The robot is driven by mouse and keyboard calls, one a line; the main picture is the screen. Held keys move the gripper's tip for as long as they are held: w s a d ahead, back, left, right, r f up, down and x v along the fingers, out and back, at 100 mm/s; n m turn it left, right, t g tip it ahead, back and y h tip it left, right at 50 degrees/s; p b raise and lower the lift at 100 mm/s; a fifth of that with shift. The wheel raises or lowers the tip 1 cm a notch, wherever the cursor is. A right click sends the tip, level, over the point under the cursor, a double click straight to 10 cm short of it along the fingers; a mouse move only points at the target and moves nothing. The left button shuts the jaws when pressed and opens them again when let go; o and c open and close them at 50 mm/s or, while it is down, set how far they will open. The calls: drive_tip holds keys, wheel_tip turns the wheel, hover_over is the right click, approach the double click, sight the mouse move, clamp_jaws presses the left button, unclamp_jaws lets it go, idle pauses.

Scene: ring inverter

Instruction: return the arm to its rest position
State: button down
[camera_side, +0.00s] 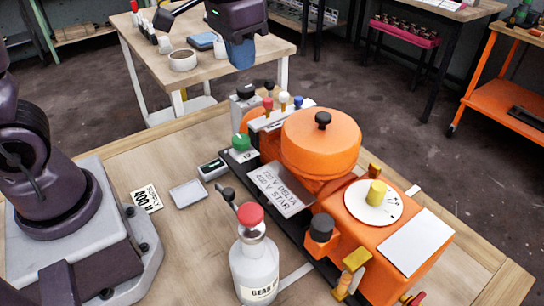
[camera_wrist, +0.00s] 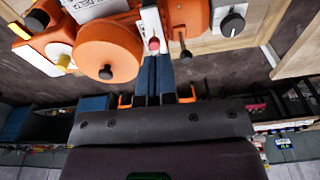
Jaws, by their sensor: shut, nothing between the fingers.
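My gripper (camera_wrist: 154,62) shows in the wrist view as two blue-grey fingers close together, shut with nothing held. In the side view, the dark purple end of my arm is at the top, in front of the back table, and it is apart from the orange machine. The orange machine (camera_side: 318,140) stands on the wooden workbench with a round drum and a black knob on top. It also shows upside down at the top of the wrist view (camera_wrist: 108,52). The fingertips overlap a red-tipped lever in the wrist view; the distance between them is unclear.
A white bottle with a red cap (camera_side: 252,262) stands at the bench front. An orange cart (camera_side: 505,98) is at right.

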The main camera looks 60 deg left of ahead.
drive_tip(key=s+r+t, duration=0.2)
drive_tip(key=s, duration=0.5)
drive_tip(key=s+a+r+t, duration=0.1)
drive_tip(key=s+r+t, duration=0.1)
drive_tip(key=s, duration=0.5)
drive_tip(key=shift+a, duration=0.25)
idle(0.4)
